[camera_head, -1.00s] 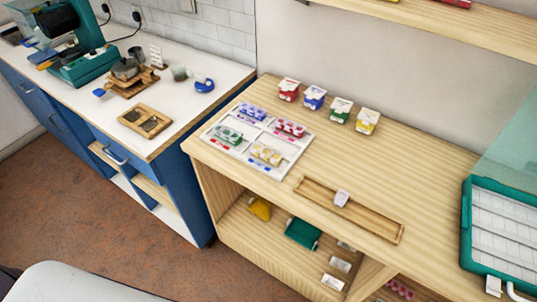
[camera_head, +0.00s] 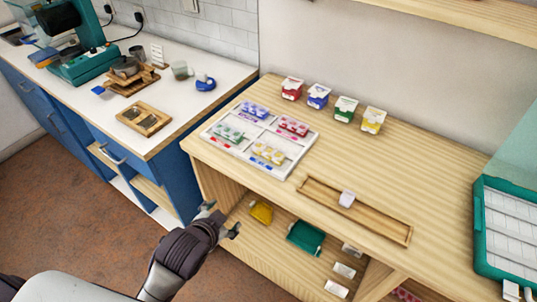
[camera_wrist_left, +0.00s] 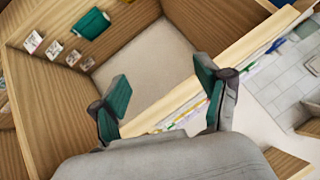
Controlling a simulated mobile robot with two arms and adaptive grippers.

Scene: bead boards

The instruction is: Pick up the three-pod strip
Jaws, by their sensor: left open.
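A white sectioned tray (camera_head: 237,153) on the wooden bench holds coloured pod strips: blue-purple (camera_head: 255,110), red (camera_head: 293,125), green (camera_head: 228,132) and yellow (camera_head: 267,152). The pods are too small to count surely, so I cannot tell which strip has three. My left gripper (camera_head: 222,217) is open and empty, in front of the bench's lower shelf, below the tray and apart from it. In the left wrist view its two teal-padded fingers (camera_wrist_left: 162,88) are spread, with nothing between them. My right gripper is not in view.
Several coloured tubs (camera_head: 318,96) stand behind the tray. A teal case (camera_head: 505,235) is at the right. The lower shelf holds a teal item (camera_head: 305,237) and a yellow one (camera_head: 262,212).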

